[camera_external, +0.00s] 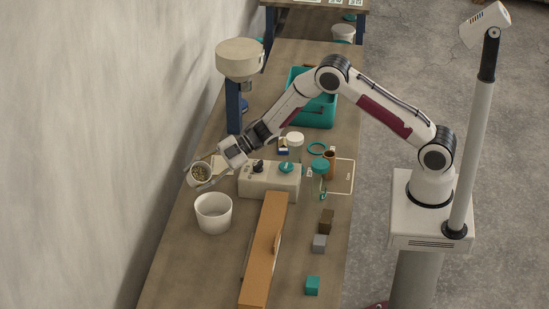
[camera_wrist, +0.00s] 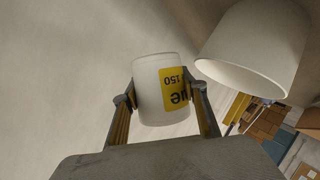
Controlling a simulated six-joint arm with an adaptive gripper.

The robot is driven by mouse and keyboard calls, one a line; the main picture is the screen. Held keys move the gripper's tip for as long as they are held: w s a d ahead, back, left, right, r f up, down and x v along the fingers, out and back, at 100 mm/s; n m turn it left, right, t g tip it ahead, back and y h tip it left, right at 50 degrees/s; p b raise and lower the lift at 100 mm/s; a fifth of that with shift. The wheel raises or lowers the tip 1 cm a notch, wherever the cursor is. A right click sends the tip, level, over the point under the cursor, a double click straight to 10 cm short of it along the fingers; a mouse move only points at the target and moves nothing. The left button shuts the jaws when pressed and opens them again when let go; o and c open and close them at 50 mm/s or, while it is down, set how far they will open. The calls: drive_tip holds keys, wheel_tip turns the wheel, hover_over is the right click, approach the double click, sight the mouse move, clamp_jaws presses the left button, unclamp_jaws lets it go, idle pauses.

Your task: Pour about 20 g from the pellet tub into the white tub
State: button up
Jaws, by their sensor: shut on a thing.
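The pellet tub (camera_external: 199,172) is small and white, with tan pellets showing in its open mouth. In the wrist view the tub (camera_wrist: 150,88) shows its side with a yellow label, upside down. My gripper (camera_external: 201,178) is shut on it, one finger on each side; the gripper (camera_wrist: 160,95) also shows in the wrist view. The tub is held tilted, up and behind the white tub. The white tub (camera_external: 213,217) stands upright on the bench and its visible inside looks empty. It also shows at the upper right of the wrist view (camera_wrist: 255,50). No falling pellets are visible.
A grey control box (camera_external: 270,183) with knobs stands right of the white tub. A long orange bar (camera_external: 263,250) lies in front. A post-mounted machine (camera_external: 239,60), a teal bin (camera_external: 312,108), jars and small blocks are around. The wall (camera_external: 110,120) is close on the left.

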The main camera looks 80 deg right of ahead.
sight(194, 179)
drive_tip(key=shift+s+a+r+n+t+h, duration=0.2)
drive_tip(key=shift+a+r+n+t+h, duration=0.1)
drive_tip(key=shift+r+n, duration=0.25)
drive_tip(key=shift+f+n+t+h, duration=0.3)
drive_tip(key=shift+f+n+t, duration=0.1)
drive_tip(key=shift+n, duration=0.15)
drive_tip(key=shift+r+n+t, duration=0.35)
drive_tip(key=shift+n+t, duration=0.05)
drive_tip(key=shift+n, duration=0.3)
drive_tip(key=shift+s+f, duration=0.1)
drive_tip(key=shift+f+n+t+h+b, duration=0.25)
drive_tip(key=shift+n+t+h+b, duration=0.05)
drive_tip(key=shift+n, duration=0.3)
drive_tip(key=shift+s+a+r+n+t, duration=0.4)
drive_tip(key=shift+s+a+n, duration=0.25)
drive_tip(key=shift+a, duration=0.1)
idle(1.9)
drive_tip(key=shift+s+a+r+n+t+b, duration=0.25)
drive_tip(key=shift+n+t+b, duration=0.15)
drive_tip(key=shift+n+b, duration=0.25)
idle(1.9)
